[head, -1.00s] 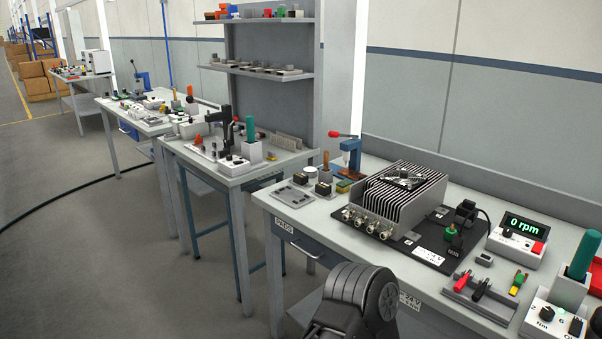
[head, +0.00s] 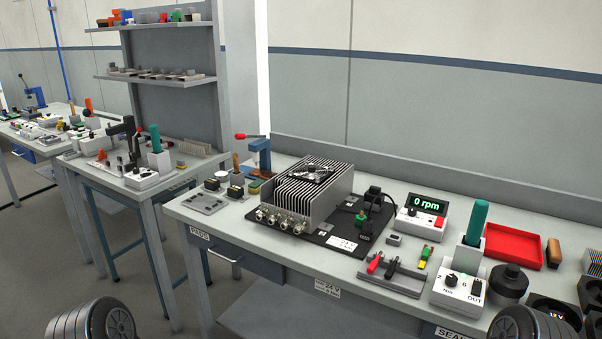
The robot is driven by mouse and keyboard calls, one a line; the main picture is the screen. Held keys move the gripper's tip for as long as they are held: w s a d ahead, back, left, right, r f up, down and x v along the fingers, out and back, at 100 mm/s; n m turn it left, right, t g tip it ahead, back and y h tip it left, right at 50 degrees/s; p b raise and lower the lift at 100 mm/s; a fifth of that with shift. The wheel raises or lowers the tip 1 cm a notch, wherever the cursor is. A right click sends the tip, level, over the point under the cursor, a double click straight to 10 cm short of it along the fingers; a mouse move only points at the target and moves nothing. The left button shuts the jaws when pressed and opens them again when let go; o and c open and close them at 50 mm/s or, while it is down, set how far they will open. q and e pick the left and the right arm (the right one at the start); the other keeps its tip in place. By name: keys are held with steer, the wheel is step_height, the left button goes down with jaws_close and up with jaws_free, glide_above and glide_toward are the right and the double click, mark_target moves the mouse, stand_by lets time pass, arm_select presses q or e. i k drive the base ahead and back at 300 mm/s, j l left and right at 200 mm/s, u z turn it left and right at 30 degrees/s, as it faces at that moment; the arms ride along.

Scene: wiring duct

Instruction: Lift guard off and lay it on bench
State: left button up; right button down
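A grey finned unit (head: 300,195) stands on a black board (head: 335,236) on the bench (head: 205,232). A dark fan with what looks like its guard (head: 322,174) sits on top of the fins; the guard's fine detail is too small to tell. Several round metal connectors line the unit's front face. Neither gripper is in view; only dark rounded parts of my arms show at the bottom left and bottom right edges.
A display reading 0 rpm (head: 421,217), a rack with red and black leads (head: 392,272), a white control box with a green-handled tool (head: 473,222) and a red tray (head: 514,245) stand to the right. Parts stand left of the unit.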

mark_target(311, 167)
steer(key=j+z, duration=0.1)
steer(key=z, duration=0.6)
steer(key=j+z, duration=0.3)
steer(key=j, duration=0.2)
steer(key=j+z, duration=0.3)
steer(key=j, duration=0.2)
steer(key=k+j+z, duration=0.15)
steer(key=j+z, duration=0.15)
steer(key=j, duration=0.2)
steer(key=k+j, duration=0.1)
steer(key=j, duration=0.3)
steer(key=k+j, duration=0.15)
steer(key=j, duration=0.3)
